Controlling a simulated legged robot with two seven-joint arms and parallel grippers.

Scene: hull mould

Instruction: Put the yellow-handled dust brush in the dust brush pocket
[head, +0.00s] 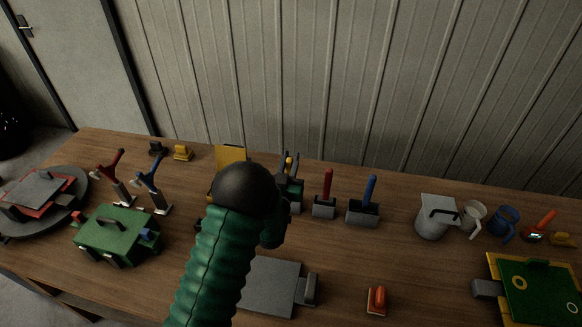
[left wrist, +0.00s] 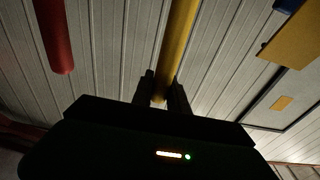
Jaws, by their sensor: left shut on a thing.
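My left gripper (head: 290,167) shows partly beyond my own green arm in the head view. It is shut on the yellow handle of the dust brush (head: 289,161). In the left wrist view the yellow handle (left wrist: 178,45) runs up from between the two dark fingertips (left wrist: 160,97). The brush's lower end is hidden by my arm and gripper, so I cannot tell whether it touches the table or sits in a holder. I cannot make out which thing is the dust brush pocket. My right gripper is not in view.
A red-handled tool (head: 327,185) and a blue-handled tool (head: 369,190) stand upright in grey blocks just right of the gripper. A yellow panel (head: 230,154) stands left. A grey slab (head: 272,285) lies in front. A grey jug (head: 436,217) stands further right.

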